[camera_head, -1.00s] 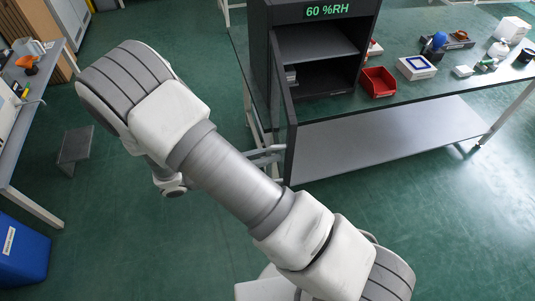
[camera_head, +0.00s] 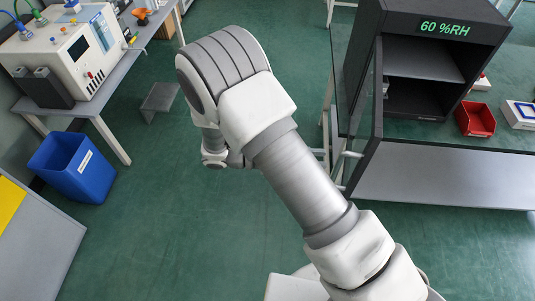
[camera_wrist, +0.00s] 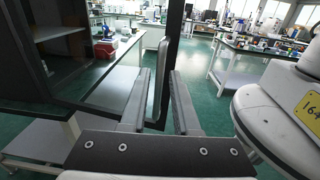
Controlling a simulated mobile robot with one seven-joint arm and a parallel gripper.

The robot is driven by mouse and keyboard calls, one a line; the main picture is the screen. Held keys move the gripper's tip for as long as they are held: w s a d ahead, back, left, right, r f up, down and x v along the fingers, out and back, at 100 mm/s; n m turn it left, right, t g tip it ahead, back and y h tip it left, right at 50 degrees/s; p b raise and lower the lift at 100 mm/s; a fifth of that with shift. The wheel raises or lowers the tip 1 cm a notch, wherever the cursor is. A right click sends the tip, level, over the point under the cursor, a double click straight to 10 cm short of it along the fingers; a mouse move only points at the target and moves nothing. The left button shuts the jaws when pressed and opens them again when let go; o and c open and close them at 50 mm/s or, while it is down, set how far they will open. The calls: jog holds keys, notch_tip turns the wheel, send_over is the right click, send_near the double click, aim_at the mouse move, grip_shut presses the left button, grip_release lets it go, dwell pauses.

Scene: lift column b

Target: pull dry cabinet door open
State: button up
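The dry cabinet (camera_head: 425,22) stands on a bench at the upper right of the head view, with a green 60 %RH display and dark shelves showing inside. Its dark door (camera_head: 367,150) stands wide open, seen nearly edge-on, sticking out from the cabinet's left side. In the wrist view the door (camera_wrist: 174,40) is at the centre, with an upright grey handle (camera_wrist: 160,75) on it. My gripper (camera_wrist: 160,98) has its two fingers apart, with the handle showing in the gap. I cannot tell if the fingers touch it. My arm hides most of the gripper in the head view.
A red bin (camera_head: 475,119) sits on the bench beside the cabinet. At left are a blue waste bin (camera_head: 75,166), a bench with a white instrument (camera_head: 75,50) and a small grey step (camera_head: 159,98). Green floor is clear between them and my arm.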

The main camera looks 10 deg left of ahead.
jog(key=s+a, duration=0.1)
jog(key=a, duration=1)
jog(key=shift+s+a+b, duration=0.15)
jog(key=shift+s+b, duration=0.1)
jog(key=shift+b, duration=0.2)
jog(key=shift+r, duration=0.1)
jog(key=d+r+m+g+y, duration=0.5)
jog(key=d+r+m+y, duration=0.35)
jog(key=d+r, duration=0.4)
jog(key=s+d+r+m+t+y, duration=0.7)
jog(key=s+d+m+t+y, duration=0.1)
jog(key=s+d+m+y, duration=0.1)
jog(key=shift+d+m, duration=0.8)
jog(key=shift+m, duration=0.25)
